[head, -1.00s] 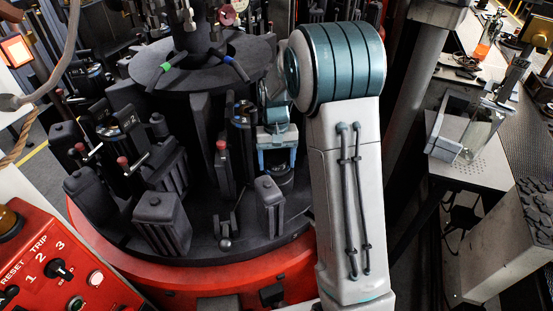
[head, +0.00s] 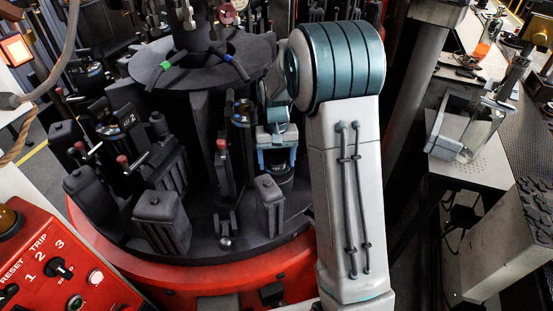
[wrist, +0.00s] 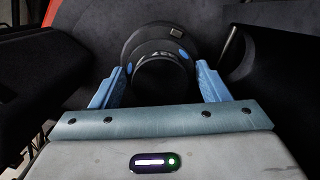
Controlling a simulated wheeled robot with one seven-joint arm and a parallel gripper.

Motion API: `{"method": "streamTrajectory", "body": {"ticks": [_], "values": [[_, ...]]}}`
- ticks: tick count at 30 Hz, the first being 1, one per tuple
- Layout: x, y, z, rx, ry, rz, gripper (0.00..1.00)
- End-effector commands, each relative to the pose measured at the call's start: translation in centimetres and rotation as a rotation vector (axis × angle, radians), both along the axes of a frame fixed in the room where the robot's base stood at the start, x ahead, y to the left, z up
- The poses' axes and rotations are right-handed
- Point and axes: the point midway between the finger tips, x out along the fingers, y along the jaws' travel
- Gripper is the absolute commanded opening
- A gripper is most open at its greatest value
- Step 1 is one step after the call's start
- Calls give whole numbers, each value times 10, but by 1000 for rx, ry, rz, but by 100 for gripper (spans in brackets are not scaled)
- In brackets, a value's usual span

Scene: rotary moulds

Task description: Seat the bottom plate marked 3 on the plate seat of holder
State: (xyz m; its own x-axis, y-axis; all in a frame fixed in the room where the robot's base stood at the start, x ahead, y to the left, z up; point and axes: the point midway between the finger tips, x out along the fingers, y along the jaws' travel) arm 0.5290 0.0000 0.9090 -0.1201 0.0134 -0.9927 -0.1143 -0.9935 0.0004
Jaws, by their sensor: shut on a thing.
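My gripper (wrist: 160,85) is shut on a dark round piece (wrist: 160,77), which sits between the two blue fingers. I take this piece to be the bottom plate; no 3 can be read on it. Just beyond it is a dark ring-shaped part (wrist: 133,38) with blue spots and a small grey tab, apparently the holder. The held piece overlaps its near side, so I cannot tell whether they touch. In the head view my gripper (head: 277,160) points down over a dark round part (head: 283,178) on the turntable, right of centre. The plate seat is hidden.
Dark mould blocks (head: 161,222) and upright levers with red knobs (head: 123,160) crowd the turntable (head: 205,255) left of my gripper. A black block (head: 269,203) stands close below it in the head view. A red control panel (head: 65,262) is at lower left.

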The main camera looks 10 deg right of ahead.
Motion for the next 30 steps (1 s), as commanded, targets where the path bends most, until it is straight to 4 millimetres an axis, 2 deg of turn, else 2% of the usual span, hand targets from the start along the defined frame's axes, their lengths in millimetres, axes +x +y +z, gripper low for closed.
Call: {"method": "streamTrajectory", "body": {"ticks": [26,27,29,30], "values": [[-2,0,-15,1,6,0,38],[-2,0,-16,1,7,0,78],[-2,0,-16,0,9,0,94],[-2,0,-17,0,9,0,95]]}}
